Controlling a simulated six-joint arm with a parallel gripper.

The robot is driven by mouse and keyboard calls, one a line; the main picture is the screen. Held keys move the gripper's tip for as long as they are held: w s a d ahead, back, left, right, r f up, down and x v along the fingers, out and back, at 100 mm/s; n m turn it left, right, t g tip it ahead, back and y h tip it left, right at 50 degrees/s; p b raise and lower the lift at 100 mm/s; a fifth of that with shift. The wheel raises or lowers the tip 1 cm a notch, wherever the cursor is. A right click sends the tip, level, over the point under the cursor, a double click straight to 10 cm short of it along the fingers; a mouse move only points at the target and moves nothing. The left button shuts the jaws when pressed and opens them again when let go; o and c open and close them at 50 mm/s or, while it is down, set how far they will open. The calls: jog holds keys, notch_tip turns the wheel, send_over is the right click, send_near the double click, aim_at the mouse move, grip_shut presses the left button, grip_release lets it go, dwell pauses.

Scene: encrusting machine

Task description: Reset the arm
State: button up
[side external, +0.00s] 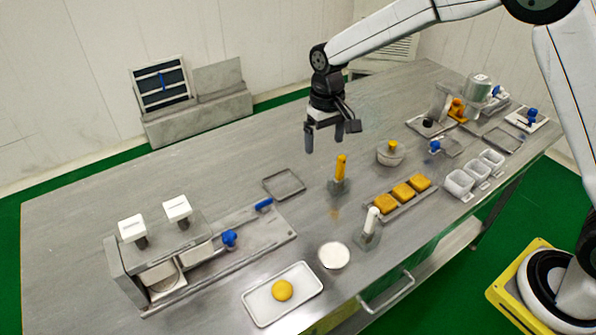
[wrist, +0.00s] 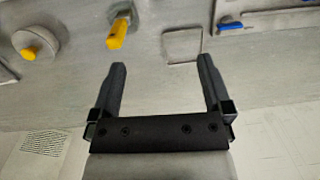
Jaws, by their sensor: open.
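My gripper (side external: 324,138) hangs above the steel table in the side view, fingers pointing down. It is open and empty, and clear of the objects below it. In the wrist view my gripper (wrist: 160,80) shows its two dark fingers spread apart with only bare table between them. A yellow-handled tool (side external: 340,168) stands upright on the table, below and slightly right of my gripper. It also shows in the wrist view (wrist: 117,33). An empty square tray (side external: 284,184) lies below and to the left; it is ahead of the right finger in the wrist view (wrist: 182,46).
At the front left stands a machine with two white blocks (side external: 132,229). A white tray (side external: 262,303) holds a yellow ball (side external: 282,290). A white bowl (side external: 334,255), yellow squares (side external: 403,193), a yellow-knobbed pot (side external: 391,154) and white containers (side external: 459,183) stand rightward. The table's back left is clear.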

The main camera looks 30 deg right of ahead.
jog(key=s+d+t, duration=0.1)
jog(key=s+d, duration=0.3)
jog(key=s, duration=0.6)
jog(key=s+d+t, duration=0.2)
jog(key=s+d, duration=0.2)
jog(key=s, duration=0.6)
jog(key=shift+s+d+f, duration=0.15)
jog(key=shift+d+f, duration=0.1)
jog(key=shift+d, duration=0.15)
